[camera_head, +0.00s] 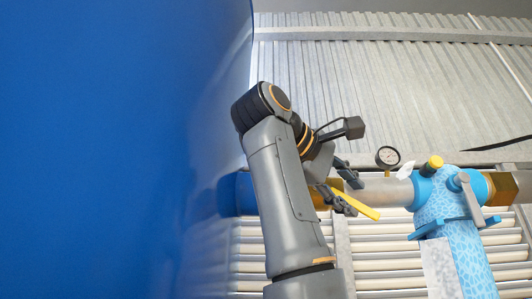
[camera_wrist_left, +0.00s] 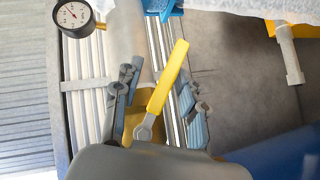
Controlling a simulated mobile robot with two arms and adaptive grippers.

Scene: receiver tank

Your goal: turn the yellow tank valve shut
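The yellow valve lever (camera_head: 358,204) sticks out to the lower right from a brass valve body on the pipe beside the blue tank (camera_head: 120,150). In the left wrist view the lever (camera_wrist_left: 168,78) runs up and to the right from its grey pivot, over the brass body (camera_wrist_left: 135,105). My left gripper (camera_head: 349,192) is at the valve with its fingers spread. In the wrist view, one finger of the gripper (camera_wrist_left: 160,92) is on each side of the lever, with visible gaps. My wrist hides part of the valve in the head view. My right gripper is not in view.
A pressure gauge (camera_head: 387,157) stands on the pipe (camera_head: 390,191) right of the valve. Further right are a blue patterned fitting (camera_head: 447,205) with a grey lever (camera_head: 472,200) and a yellow cap (camera_head: 434,162). A corrugated metal wall (camera_head: 400,90) is behind.

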